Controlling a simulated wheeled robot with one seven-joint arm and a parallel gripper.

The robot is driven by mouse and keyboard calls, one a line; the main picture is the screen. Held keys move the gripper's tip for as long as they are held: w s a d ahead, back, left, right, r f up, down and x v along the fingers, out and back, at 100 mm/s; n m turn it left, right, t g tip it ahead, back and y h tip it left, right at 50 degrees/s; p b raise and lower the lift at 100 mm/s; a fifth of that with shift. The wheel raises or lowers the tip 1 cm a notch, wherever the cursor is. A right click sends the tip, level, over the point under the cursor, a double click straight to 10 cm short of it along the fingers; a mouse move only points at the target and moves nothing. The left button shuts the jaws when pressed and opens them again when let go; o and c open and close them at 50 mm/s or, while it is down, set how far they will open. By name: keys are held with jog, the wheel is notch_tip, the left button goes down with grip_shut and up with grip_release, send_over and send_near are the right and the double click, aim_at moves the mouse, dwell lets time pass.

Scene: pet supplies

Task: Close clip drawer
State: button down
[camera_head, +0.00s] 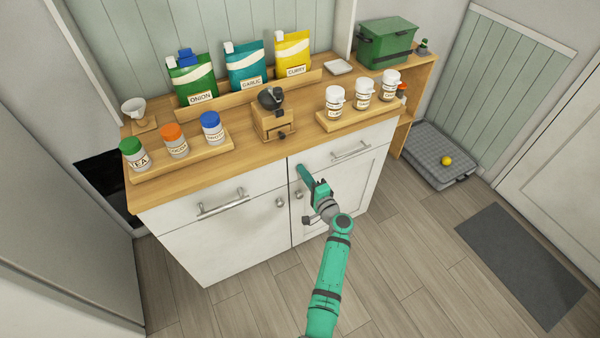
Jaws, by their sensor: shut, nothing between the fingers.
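The white cabinet has two drawer fronts under its wooden top. The left drawer (175,217) has a bar handle (222,204). The right drawer (325,163) has a bar handle (350,152). Both fronts look about flush with the cabinet, though a small gap is hard to judge from here. No label shows which one is the clip drawer. My gripper (303,172) is shut and empty. It is at the left end of the right drawer front, near the seam between the two; I cannot tell whether it touches. It hides part of that drawer's lower left and the door below.
A grinder (272,120), jars on wooden trays (185,157) and labelled bags (245,67) stand on the counter. A green bin (386,44) stands on the side shelf. A grey pet bed (440,150) with a yellow ball (446,160) lies right. The floor in front is clear.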

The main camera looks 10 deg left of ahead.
jog(key=v, duration=1.4)
jog(key=shift+s, duration=0.1)
jog(key=s+d+f+n+g+h, duration=0.1)
jog(key=s+f+h, duration=0.45)
jog(key=s, duration=0.75)
jog(key=s+d+f+n+g+h, duration=0.1)
jog(key=s+f+n+h, duration=0.15)
jog(key=s+f, duration=0.8)
jog(key=s+d+r+n+h, duration=0.1)
jog(key=s+r, duration=0.4)
jog(key=s, duration=0.3)
jog(key=s+r+n+h, duration=0.2)
jog(key=s+r, duration=0.3)
jog(key=s, duration=0.2)
jog(key=s+a+r+n+t, duration=0.1)
jog(key=s+r+n, duration=0.1)
jog(key=s+r, duration=0.2)
jog(key=s+a+r+n+t, duration=0.1)
jog(key=s+r, duration=0.3)
jog(key=r, duration=0.7)
jog(key=shift+n+t, duration=0.4)
jog(key=shift+n, duration=0.25)
